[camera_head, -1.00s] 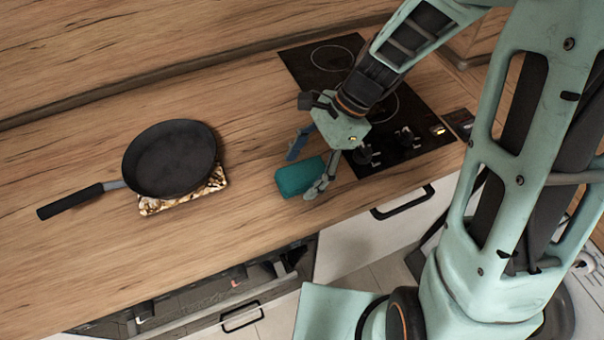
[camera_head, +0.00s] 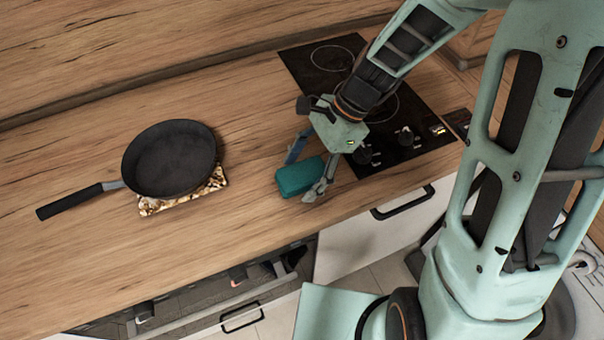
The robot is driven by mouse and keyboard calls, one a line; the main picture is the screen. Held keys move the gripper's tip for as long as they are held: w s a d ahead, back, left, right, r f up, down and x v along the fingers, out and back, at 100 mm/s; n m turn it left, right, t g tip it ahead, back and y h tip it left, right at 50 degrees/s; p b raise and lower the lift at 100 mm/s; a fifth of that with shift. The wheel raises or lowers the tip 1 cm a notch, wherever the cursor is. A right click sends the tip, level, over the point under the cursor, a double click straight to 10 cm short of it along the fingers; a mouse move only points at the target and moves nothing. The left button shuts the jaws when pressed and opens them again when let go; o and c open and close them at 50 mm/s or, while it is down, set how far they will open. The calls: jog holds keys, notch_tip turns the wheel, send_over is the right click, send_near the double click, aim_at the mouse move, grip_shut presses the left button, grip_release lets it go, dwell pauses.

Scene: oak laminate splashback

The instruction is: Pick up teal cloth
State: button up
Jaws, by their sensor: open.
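The teal cloth (camera_head: 297,178) is a small folded block lying on the wooden counter, left of the cooktop and close to the counter's front edge. My gripper (camera_head: 303,174) is open and low over the counter. One finger is behind the cloth and the other is at its right front end, partly covering that end. I cannot tell whether either finger touches the cloth.
A black frying pan (camera_head: 170,158) rests on a brown and white patterned mat (camera_head: 206,194) to the left, its handle pointing left. A black cooktop (camera_head: 325,65) lies behind and right of my gripper. The wooden counter (camera_head: 250,150) between pan and cloth is clear.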

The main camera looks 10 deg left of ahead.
aim_at(293, 175)
jog(key=c, duration=1.2)
jog(key=shift+r+p, duration=0.6)
jog(key=shift+r, duration=0.2)
notch_tip(293, 175, up, 3)
jog(key=p, duration=0.2)
jog(key=shift+p, duration=0.35)
jog(key=s+d+r+p, duration=0.5)
jog(key=s+d+r, duration=0.2)
jog(key=s+r, duration=0.2)
jog(key=shift+s+d+p, duration=0.2)
jog(key=shift+s+p, duration=0.1)
jog(key=shift+s, duration=1.1)
